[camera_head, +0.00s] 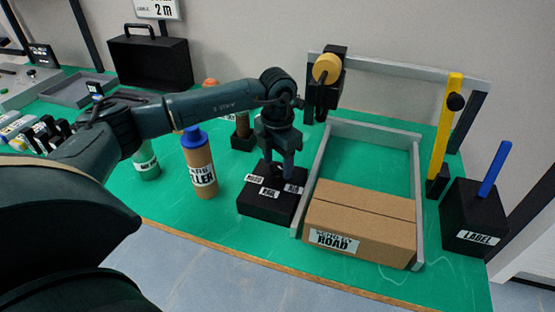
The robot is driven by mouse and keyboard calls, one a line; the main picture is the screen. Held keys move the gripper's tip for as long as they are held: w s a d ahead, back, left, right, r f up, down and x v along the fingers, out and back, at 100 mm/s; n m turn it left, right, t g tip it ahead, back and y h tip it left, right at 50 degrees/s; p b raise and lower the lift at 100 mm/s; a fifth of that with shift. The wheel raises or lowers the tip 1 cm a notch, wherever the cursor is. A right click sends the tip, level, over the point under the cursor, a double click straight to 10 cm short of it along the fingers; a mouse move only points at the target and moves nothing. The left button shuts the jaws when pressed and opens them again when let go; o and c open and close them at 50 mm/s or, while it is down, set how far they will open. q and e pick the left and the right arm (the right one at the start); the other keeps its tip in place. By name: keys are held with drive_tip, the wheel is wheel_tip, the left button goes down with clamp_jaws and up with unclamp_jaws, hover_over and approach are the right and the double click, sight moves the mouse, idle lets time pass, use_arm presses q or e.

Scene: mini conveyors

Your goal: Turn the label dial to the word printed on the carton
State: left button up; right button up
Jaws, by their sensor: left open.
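The brown carton (365,212) sits inside a grey frame at the right of the green table. Its front label (334,241) ends in ROAD; the upper line is blurred. Left of it is a black box (262,208) with several small white word labels on its top, too small to read surely. I take this box as the label dial. My left gripper (281,174) points down right over its top, open. The gripper hides the dial's knob, so I cannot tell where it points or whether the fingers touch it. My right gripper is not in view.
A brown bottle (200,166) with a blue cap stands left of the black box. The grey frame (417,190) borders the carton. A black LABEL box (472,218) with a blue lever and a yellow post (443,130) stand at the right. Green table is bare in front.

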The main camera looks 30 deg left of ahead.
use_arm(q)
drive_tip(key=c, duration=1)
drive_tip(key=shift+o, duration=0.2)
